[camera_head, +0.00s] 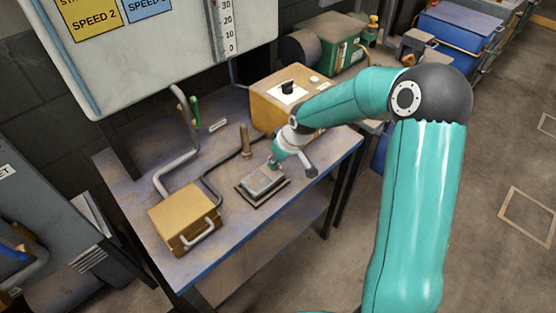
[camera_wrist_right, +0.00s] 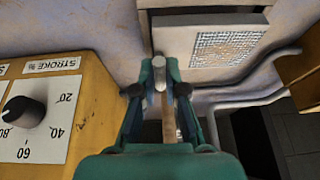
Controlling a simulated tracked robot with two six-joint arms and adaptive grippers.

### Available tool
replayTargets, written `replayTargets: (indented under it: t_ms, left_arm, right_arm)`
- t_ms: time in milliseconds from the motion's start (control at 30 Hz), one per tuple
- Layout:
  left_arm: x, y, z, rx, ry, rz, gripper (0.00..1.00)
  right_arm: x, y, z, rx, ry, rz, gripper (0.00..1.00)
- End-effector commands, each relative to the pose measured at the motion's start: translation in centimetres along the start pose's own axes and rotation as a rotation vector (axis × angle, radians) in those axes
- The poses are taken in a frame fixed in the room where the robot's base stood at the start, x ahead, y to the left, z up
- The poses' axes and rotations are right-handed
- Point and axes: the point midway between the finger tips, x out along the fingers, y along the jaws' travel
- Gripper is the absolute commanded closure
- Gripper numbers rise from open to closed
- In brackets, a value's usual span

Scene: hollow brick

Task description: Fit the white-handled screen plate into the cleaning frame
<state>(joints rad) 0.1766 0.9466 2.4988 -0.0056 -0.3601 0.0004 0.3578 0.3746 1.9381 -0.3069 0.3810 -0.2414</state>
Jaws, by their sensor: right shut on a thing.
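The screen plate (camera_head: 262,184), a light grey rectangle, is over the dark-edged cleaning frame (camera_head: 254,204) on the workbench; I cannot tell whether it is seated or slightly above it. In the right wrist view the plate (camera_wrist_right: 225,48) shows a fine mesh patch, with a dark edge of the frame (camera_wrist_right: 207,10) beyond it. My right gripper (camera_head: 274,164) is at the plate's far side in the head view. In the wrist view its fingers (camera_wrist_right: 160,78) are shut on the plate's pale handle (camera_wrist_right: 159,68). My left gripper is out of view.
A yellow box with a dial (camera_head: 282,96) stands behind the gripper. A brown upright post (camera_head: 246,141) and bent grey pipes (camera_head: 180,160) are left of it. A yellow box with a handle (camera_head: 184,215) sits at the bench's front left. Bench space right of the frame is clear.

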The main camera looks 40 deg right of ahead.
Motion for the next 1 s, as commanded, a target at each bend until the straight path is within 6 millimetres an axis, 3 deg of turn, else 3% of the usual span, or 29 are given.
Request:
replayTargets:
  t_ms: [1000]
  left_arm:
    - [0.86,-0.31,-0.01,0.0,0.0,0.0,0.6]
  right_arm:
    - [0.84,0.12,0.36,0.001,0.002,0.001,1.0]
